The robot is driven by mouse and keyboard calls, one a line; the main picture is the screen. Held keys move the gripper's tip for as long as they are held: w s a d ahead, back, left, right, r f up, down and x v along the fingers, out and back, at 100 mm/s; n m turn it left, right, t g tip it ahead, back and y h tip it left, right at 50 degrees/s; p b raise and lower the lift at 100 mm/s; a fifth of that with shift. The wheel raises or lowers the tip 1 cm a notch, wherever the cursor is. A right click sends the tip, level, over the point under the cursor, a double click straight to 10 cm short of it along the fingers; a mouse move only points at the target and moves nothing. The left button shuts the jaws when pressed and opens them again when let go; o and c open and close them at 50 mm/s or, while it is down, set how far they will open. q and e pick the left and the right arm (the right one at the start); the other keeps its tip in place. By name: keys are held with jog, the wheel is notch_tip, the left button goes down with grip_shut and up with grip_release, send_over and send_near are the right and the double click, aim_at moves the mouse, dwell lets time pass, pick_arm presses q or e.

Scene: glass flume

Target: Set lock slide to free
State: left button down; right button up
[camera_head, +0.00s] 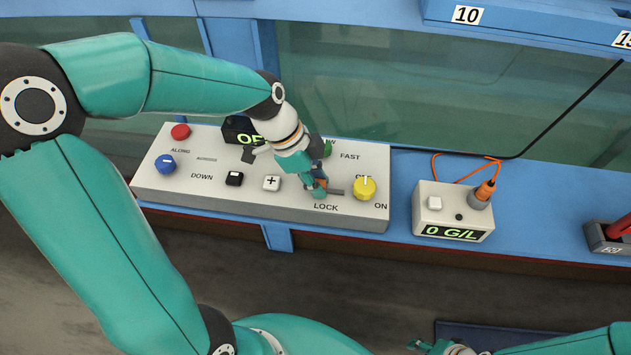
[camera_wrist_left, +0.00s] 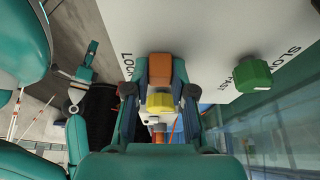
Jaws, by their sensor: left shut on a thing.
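The lock slide is a small orange block (camera_wrist_left: 160,69) on the sloping white control panel (camera_head: 230,205). It sits above the printed word LOCK, and a short dark slot runs out to its right in the head view. My left gripper (camera_head: 317,188) reaches down to the panel and is shut on the orange slide, with a finger on either side in the wrist view. The fingers hide most of the slide in the head view. The word for the slide's other end is hidden or unreadable. My right gripper (camera_head: 438,348) shows only partly at the bottom edge, far from the panel.
A yellow knob (camera_head: 364,188) stands close right of the slide. A green knob (camera_wrist_left: 252,75) is behind my gripper. Red (camera_head: 180,132) and blue (camera_head: 165,164) knobs and two push buttons are further left. A meter box (camera_head: 453,212) stands right. The glass (camera_head: 450,90) rises behind.

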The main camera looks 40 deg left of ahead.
pick_arm(q)
jog(key=shift+a, duration=0.1)
jog(key=c, duration=1)
grip_release()
jog(key=shift+o, duration=0.2)
jog(key=v, duration=1.2)
jog(key=shift+s+f, duration=0.1)
